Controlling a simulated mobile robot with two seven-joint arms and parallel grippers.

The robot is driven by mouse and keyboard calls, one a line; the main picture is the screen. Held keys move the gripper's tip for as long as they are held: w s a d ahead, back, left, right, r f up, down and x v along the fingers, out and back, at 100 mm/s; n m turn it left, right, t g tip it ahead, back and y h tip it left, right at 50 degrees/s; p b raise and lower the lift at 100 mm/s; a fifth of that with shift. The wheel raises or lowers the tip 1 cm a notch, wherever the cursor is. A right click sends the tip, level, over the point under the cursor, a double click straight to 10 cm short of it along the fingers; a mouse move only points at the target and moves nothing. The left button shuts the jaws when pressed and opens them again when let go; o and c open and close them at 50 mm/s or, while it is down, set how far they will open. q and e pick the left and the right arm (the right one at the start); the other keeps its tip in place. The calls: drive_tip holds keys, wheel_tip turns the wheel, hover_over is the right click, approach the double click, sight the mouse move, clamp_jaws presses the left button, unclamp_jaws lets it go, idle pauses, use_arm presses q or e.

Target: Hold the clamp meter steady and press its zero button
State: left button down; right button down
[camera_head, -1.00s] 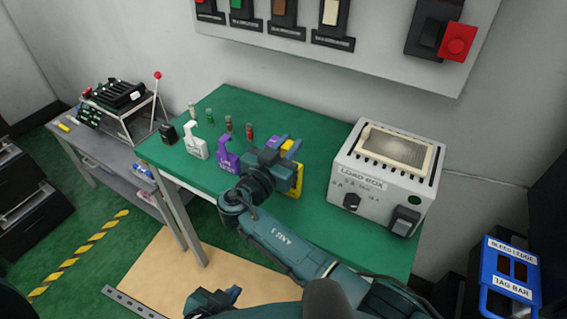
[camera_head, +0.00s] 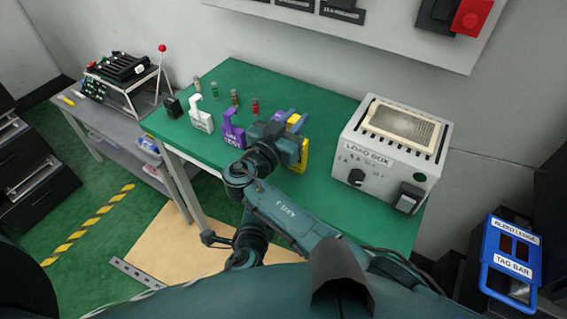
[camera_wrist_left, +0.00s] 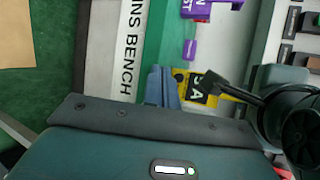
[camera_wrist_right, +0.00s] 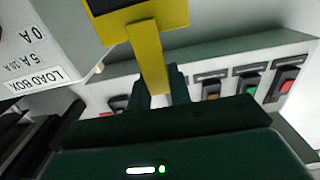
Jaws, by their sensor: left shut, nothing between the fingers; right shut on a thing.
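In the left wrist view part of the yellow meter (camera_wrist_left: 190,76) shows a black label. I cannot make out the zero button.
A purple clamp meter (camera_head: 234,132) and a white one (camera_head: 201,117) stand left along the green bench (camera_head: 290,95). Small coloured cylinders stand behind them. The load box (camera_head: 393,152) is to the right. A grey side table (camera_head: 100,125) stands left.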

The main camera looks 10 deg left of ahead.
sight(277, 182)
use_arm(q)
drive_tip(key=shift+w+d, duration=0.55)
drive_tip(key=shift+w, duration=0.8)
drive_tip(key=shift+w+d, duration=0.6)
drive_tip(key=shift+w, duration=0.8)
drive_tip(key=shift+w+d, duration=0.55)
drive_tip(key=shift+w, duration=0.8)
drive_tip(key=shift+w, duration=0.1)
drive_tip(key=shift+w+d, duration=0.15)
drive_tip(key=shift+w, duration=0.1)
drive_tip(key=shift+w+d, duration=0.15)
drive_tip(key=shift+w, duration=0.25)
drive_tip(key=shift+s, duration=0.15)
drive_tip(key=shift+s+a, duration=0.3)
drive_tip(key=shift+s, duration=0.3)
drive_tip(key=shift+s, duration=0.1)
